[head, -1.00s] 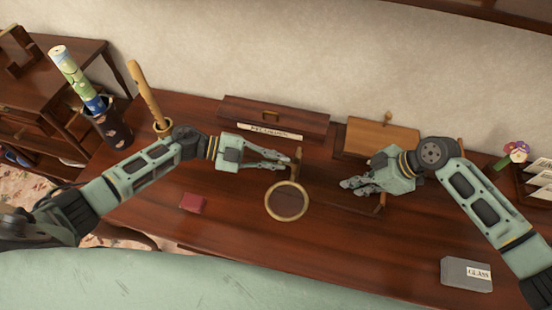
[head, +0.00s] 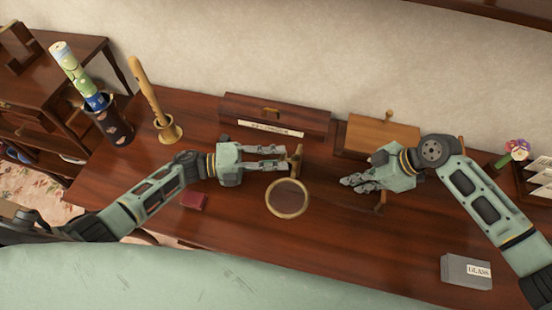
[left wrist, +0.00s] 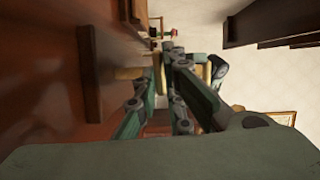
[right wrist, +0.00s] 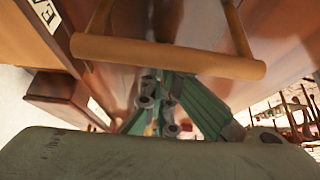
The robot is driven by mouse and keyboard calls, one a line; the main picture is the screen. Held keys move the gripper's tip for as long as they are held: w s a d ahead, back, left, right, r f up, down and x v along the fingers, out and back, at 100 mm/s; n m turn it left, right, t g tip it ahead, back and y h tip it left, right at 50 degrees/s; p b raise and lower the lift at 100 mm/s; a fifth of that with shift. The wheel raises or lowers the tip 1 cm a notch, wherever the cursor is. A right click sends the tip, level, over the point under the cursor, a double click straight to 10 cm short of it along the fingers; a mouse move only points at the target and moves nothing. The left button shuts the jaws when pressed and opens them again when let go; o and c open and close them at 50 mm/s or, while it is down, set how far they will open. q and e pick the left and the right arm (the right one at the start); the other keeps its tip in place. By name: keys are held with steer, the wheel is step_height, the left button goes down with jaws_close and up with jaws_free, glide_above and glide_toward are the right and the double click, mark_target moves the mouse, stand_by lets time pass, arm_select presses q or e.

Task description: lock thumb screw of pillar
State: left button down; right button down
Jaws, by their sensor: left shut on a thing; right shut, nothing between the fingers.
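A wooden bar (right wrist: 165,55) crosses close by my right fingers. Behind stand a long labelled box (head: 272,116) and a lighter wooden box (head: 383,137). A grey GLASS box (head: 466,272) sits front right; table between is clear.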

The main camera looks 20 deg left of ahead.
arm_select(q)
steer(key=shift+m+h, duration=0.3)
steer(key=shift+m, duration=0.2)
arm_select(e)
steer(key=shift+s+d+f, duration=0.1)
steer(key=shift+f, duration=0.1)
arm_select(q)
steer(key=c, duration=1.8)
jaws_free()
steer(key=shift+t, duration=0.3)
steer(key=shift+c, duration=0.2)
steer(key=v, duration=1.2)
steer(key=shift+r, duration=0.15)
arm_select(e)
steer(key=shift+r, duration=0.1)
